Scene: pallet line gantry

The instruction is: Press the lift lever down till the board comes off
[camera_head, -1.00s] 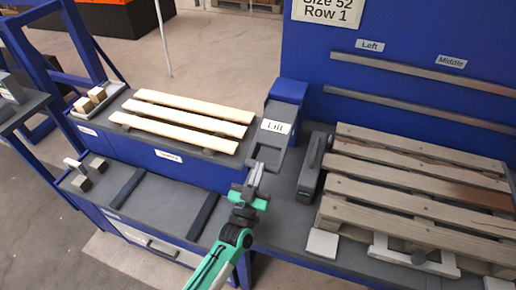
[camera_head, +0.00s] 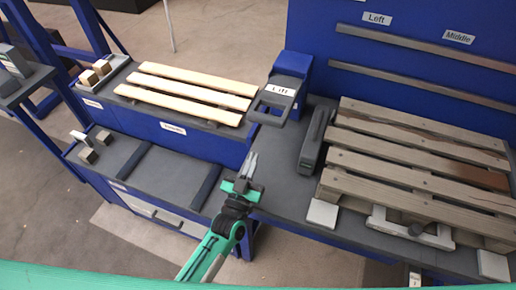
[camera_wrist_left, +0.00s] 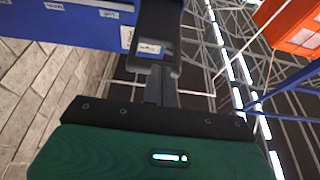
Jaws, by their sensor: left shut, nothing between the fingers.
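The lift lever (camera_head: 272,106) is a dark grey loop handle with a white "Lift" label, on a blue housing (camera_head: 293,66) at the middle of the bench. It stands out above the bench, raised. My left gripper (camera_head: 252,160) is shut and empty, below and in front of the lever's handle, apart from it in the head view. In the left wrist view, the shut fingers (camera_wrist_left: 160,85) point at the lever's loop (camera_wrist_left: 156,55); contact cannot be told. The wooden pallet (camera_head: 415,158) lies to the right with its top boards on it. My right gripper is not in view.
A dark grey upright block (camera_head: 313,140) stands between the lever and the pallet. Three pale slats (camera_head: 190,90) lie on the raised left bench. A small tray of wooden blocks (camera_head: 97,75) is at the far left. Rails (camera_head: 425,60) run along the blue back panel.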

